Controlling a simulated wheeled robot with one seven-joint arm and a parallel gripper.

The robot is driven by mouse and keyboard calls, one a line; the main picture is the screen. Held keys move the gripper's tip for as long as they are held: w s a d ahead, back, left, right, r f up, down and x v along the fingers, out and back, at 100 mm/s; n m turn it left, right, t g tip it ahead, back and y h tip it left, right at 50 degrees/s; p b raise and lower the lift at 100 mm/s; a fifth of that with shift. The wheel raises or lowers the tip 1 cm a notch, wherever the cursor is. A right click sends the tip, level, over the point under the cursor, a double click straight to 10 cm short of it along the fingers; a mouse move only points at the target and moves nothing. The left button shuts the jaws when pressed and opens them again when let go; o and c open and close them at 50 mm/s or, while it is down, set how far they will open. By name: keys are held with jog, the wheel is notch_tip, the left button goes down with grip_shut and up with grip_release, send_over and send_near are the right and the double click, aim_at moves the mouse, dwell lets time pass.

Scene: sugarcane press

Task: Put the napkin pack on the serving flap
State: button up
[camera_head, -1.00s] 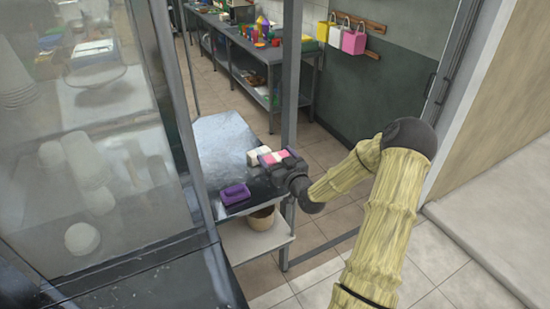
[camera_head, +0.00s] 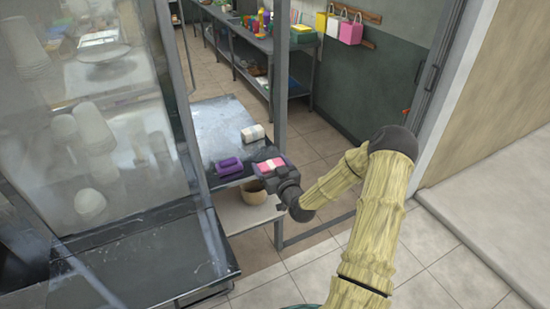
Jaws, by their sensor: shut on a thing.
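A small pink and white pack (camera_head: 268,163), which looks like the napkin pack, is held in my gripper (camera_head: 272,170). My gripper is shut on it, and its dark body hides the pack's lower side. The pack is out past the near right edge of the metal counter (camera_head: 208,120), apart from the things on it. A dark, glossy ledge (camera_head: 140,255) below the glass at the lower left may be the serving flap; I cannot tell for sure.
A white pack (camera_head: 253,133) and a purple container (camera_head: 229,166) rest on the metal counter. A lower shelf (camera_head: 235,214) carries a tan bowl (camera_head: 254,191). A grey upright post (camera_head: 280,100) stands behind my gripper. A glass panel (camera_head: 90,130) fills the left. Tiled floor is clear at lower right.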

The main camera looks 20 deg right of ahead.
jog(key=s+a+f, duration=0.2)
jog(key=a+f, duration=0.5)
jog(key=f, duration=0.1)
jog(key=s+a+f, duration=0.2)
jog(key=a+f, duration=0.5)
jog(key=shift+s+f, duration=0.35)
jog(key=shift+w+d, duration=0.1)
jog(key=shift+d, duration=0.05)
